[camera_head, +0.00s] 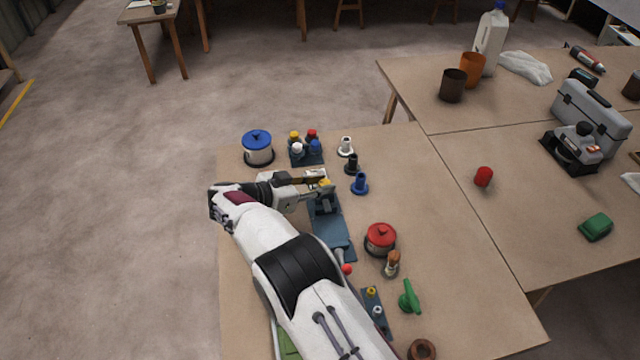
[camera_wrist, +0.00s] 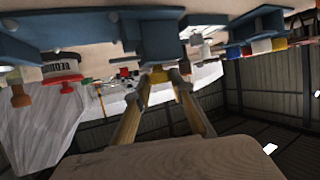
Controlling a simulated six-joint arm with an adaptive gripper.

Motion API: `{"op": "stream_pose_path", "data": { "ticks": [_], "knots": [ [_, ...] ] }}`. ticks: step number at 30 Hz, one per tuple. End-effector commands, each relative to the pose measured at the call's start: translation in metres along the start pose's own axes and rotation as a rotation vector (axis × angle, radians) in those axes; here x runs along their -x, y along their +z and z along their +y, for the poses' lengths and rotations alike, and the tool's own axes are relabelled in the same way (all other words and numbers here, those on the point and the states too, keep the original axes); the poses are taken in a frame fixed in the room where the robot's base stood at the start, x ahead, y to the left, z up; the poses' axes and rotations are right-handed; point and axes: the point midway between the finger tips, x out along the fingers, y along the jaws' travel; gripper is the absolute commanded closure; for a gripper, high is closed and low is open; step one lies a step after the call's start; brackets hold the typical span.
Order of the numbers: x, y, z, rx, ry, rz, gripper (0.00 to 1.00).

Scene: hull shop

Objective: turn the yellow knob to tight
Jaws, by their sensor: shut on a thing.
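The yellow knob (camera_head: 325,182) is at the far end of a blue-grey fixture (camera_head: 333,237) on the bench. My gripper (camera_head: 322,179) reaches in from the left and is shut on the knob. In the wrist view, the two fingers of my gripper (camera_wrist: 160,78) close in on the yellow knob (camera_wrist: 159,75) below the blue fixture (camera_wrist: 158,42). The fingers hide part of the knob, and I cannot tell its turn angle. A lever with a red ball end (camera_head: 347,269) sits at the fixture's near end.
A blue-lidded pot (camera_head: 257,148) and a rack of coloured caps (camera_head: 306,150) stand behind my gripper. A blue peg piece (camera_head: 360,184) is close on the right. A red-lidded pot (camera_head: 380,239) stands right of the fixture.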

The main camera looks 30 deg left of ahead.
Motion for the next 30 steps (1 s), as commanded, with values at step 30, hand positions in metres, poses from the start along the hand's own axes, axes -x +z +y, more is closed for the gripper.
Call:
{"op": "stream_pose_path", "data": {
  "ticks": [30],
  "knots": [
    [0.040, -0.001, -0.001, 0.000, -0.002, 0.001, 0.60]
  ]
}}
